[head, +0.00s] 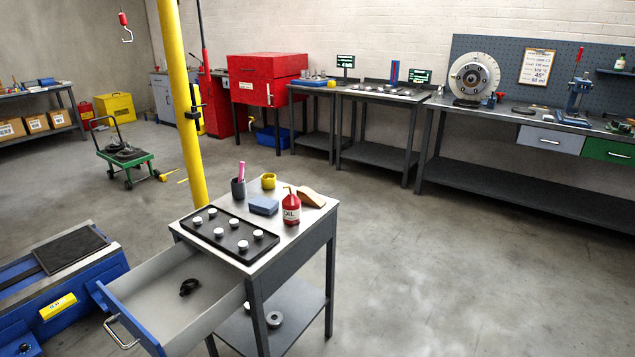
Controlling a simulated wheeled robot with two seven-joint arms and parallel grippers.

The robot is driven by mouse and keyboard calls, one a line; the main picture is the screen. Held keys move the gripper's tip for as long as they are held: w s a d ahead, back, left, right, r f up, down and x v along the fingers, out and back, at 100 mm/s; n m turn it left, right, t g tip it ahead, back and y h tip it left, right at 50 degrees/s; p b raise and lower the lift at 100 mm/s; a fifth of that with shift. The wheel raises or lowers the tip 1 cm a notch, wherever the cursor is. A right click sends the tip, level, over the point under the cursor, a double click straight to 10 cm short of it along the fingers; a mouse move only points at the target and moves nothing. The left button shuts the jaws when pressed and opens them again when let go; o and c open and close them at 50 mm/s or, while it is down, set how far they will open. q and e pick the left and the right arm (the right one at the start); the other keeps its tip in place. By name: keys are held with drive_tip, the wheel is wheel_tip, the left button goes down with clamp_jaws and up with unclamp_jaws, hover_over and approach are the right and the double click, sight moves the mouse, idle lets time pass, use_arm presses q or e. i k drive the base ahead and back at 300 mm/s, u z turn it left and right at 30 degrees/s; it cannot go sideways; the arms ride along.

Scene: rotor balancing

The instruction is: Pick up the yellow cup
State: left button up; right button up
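A small yellow cup (268,181) stands upright on the far part of the top of the grey metal cart (323,218). A dark cup (238,188) holding a pink stick stands to its left. A blue block (264,206) lies in front of it, and a red oil bottle (291,208) stands in front and to the right. Neither of my grippers is in view.
A black tray (214,238) with several white pieces lies along the cart's left side. The cart's drawer (150,292) is pulled open. A yellow pole (181,90) rises behind the cart. Floor to the right is clear.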

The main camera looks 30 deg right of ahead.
sight(267, 184)
drive_tip(key=z, duration=1.7)
drive_tip(key=i, duration=3.25)
drive_tip(key=u, duration=3.65)
